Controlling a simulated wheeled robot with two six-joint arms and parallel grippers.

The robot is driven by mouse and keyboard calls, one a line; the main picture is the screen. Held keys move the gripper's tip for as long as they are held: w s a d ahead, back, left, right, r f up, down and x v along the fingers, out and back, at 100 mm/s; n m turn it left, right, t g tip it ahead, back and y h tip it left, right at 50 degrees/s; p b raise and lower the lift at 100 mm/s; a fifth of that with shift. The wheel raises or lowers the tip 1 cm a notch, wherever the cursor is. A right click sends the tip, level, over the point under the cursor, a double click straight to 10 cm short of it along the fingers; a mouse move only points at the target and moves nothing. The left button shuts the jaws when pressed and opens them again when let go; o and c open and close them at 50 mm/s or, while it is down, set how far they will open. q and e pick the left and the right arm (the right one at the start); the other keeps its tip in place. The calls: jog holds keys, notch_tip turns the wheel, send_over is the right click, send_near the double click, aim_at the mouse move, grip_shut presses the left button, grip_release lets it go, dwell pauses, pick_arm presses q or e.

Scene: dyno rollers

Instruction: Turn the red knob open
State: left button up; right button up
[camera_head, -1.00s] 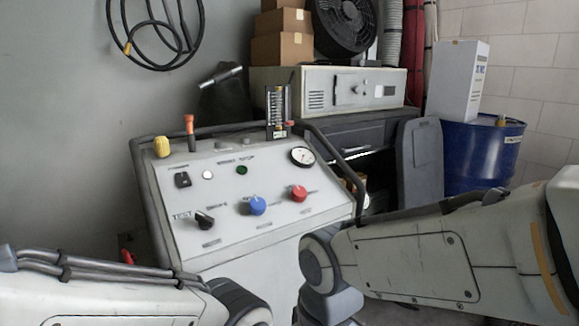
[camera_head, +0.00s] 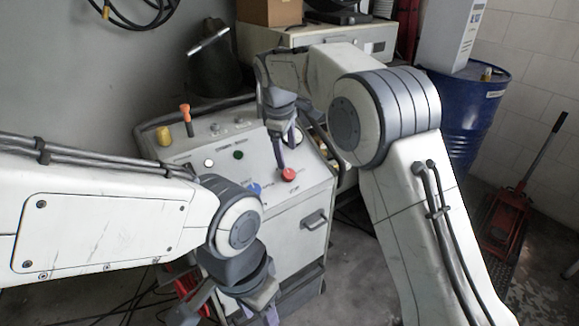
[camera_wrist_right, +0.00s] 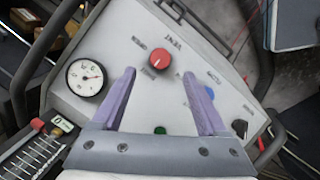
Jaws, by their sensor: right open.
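The red knob (camera_head: 288,174) sits on the sloped face of the white control panel (camera_head: 315,170). In the right wrist view the red knob (camera_wrist_right: 161,65) lies just beyond the gap between my right fingertips, with no visible contact. My right gripper (camera_wrist_right: 159,80) is open and empty, its two purple fingers spread. In the head view my right gripper (camera_head: 279,155) hangs over the panel just above the knob, seen edge-on. My left gripper (camera_head: 235,305) is low at the bottom edge, in front of the panel; its jaws are partly hidden.
A round gauge (camera_wrist_right: 85,77) and a green button (camera_head: 238,154) are on the panel. A dark rail borders the panel. A blue barrel (camera_head: 465,120) and a red jack (camera_head: 505,220) stand right.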

aim_at(289, 173)
jog(key=x, duration=0.7)
jog(key=shift+w+f+b, duration=0.1)
jog(key=shift+f+b, duration=0.25)
jog(key=shift+f, duration=0.05)
